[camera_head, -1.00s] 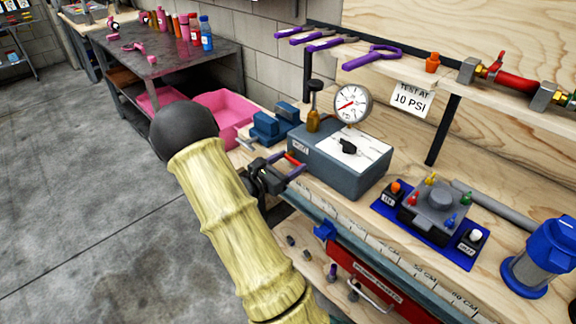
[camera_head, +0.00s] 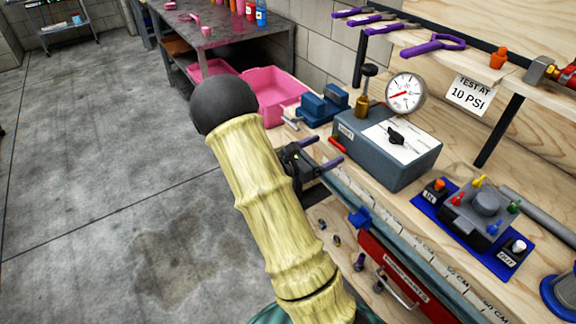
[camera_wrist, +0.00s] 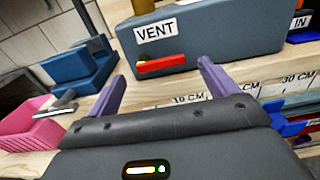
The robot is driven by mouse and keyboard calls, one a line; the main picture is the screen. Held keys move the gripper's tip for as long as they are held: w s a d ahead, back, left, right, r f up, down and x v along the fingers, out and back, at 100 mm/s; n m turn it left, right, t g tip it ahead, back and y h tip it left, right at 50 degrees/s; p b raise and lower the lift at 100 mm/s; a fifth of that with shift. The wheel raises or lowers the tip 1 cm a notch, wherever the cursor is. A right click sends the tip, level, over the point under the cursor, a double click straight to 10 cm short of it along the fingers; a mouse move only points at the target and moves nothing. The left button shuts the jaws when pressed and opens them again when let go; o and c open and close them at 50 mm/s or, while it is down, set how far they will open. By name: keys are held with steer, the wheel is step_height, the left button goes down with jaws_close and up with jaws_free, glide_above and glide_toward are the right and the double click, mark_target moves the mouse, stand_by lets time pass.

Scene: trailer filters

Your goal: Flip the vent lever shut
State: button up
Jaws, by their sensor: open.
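The vent lever is a short red bar (camera_wrist: 161,63) on the front face of the grey box (camera_wrist: 220,32), just below a VENT label, in the wrist view. In the head view the red lever (camera_head: 338,145) shows small at the box's left front edge. My gripper (camera_wrist: 162,82) is open, with two purple fingers spread. In the wrist view the lever appears between and beyond the fingertips, with nothing held. In the head view my gripper (camera_head: 322,152) is in front of the box's left end, close to the lever.
A pressure gauge (camera_head: 405,93) and a brass valve (camera_head: 364,95) stand on or behind the box. A blue vise (camera_head: 322,105) and a pink bin (camera_head: 272,95) are to the left. A blue plate with coloured knobs (camera_head: 430,206) lies right. Open floor is left.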

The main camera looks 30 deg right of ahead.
steer(key=s+a, duration=0.1)
steer(key=a, duration=1.3)
steer(key=shift+p, duration=0.45)
steer(key=s+f+m+g+y, duration=0.3)
steer(key=s+m+g+y, duration=0.3)
steer(key=s, duration=0.4)
steer(key=s+a+m+t+y, duration=0.3)
steer(key=a+m+t+y, duration=0.1)
steer(key=a+m+y, duration=0.55)
step_height(320, 180, up, 25)
steer(key=w+a+m+t+y+p, duration=0.1)
steer(key=m+t+y+p, duration=0.1)
steer(key=p, duration=1.9)
steer(key=shift+w+a+m+t, duration=0.25)
steer(key=shift+a+m+t, duration=0.1)
steer(key=shift+m+t, duration=0.35)
